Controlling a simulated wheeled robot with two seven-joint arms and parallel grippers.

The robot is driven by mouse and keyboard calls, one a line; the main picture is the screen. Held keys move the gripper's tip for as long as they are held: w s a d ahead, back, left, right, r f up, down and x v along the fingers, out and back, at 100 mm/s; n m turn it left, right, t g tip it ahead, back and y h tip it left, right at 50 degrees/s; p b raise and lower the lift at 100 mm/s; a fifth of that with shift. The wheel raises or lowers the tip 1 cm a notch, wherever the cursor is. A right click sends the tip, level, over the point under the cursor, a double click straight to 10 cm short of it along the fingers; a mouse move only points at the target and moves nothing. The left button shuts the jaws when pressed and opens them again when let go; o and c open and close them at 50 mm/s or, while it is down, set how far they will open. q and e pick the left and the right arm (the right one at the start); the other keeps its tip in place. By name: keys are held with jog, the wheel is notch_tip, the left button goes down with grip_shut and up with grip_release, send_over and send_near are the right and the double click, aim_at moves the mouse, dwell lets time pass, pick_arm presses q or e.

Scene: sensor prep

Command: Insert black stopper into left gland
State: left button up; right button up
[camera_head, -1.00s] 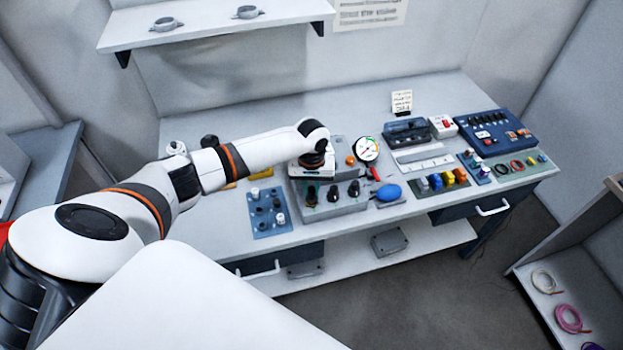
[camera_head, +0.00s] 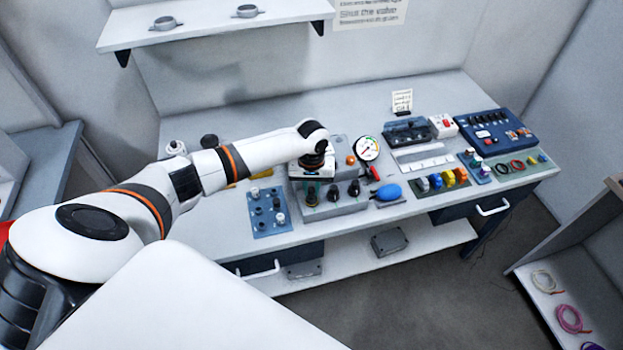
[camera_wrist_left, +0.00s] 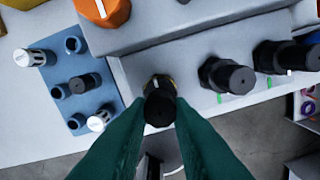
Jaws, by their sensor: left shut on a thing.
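My left gripper (camera_wrist_left: 160,103) has its dark green fingers shut on the black stopper (camera_wrist_left: 160,112), seen end-on in the left wrist view. The stopper is at the left end of the grey box's front step, over the left gland position. A little brassy colour shows just behind it. The gland is mostly hidden, so I cannot tell how deep the stopper sits. In the head view the same gripper (camera_head: 312,190) is small, in front of the grey box (camera_head: 345,206). My right gripper is not in view.
Two other black glands (camera_wrist_left: 227,76) (camera_wrist_left: 285,57) stand to the right on the step. A blue block (camera_wrist_left: 58,82) with white and black plugs lies to the left. An orange knob (camera_wrist_left: 103,10) is behind.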

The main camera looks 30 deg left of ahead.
pick_arm(q)
jog(key=shift+f+b, duration=0.3)
jog(key=shift+f, duration=0.4)
dwell(0.4)
jog(key=o, duration=0.9)
jog(key=shift+o, duration=0.2)
notch_tip(320, 180, up, 5)
jog(key=p, duration=0.6)
jog(key=shift+r+p, duration=0.4)
jog(key=shift+r, duration=0.65)
jog(key=shift+d+f, duration=0.1)
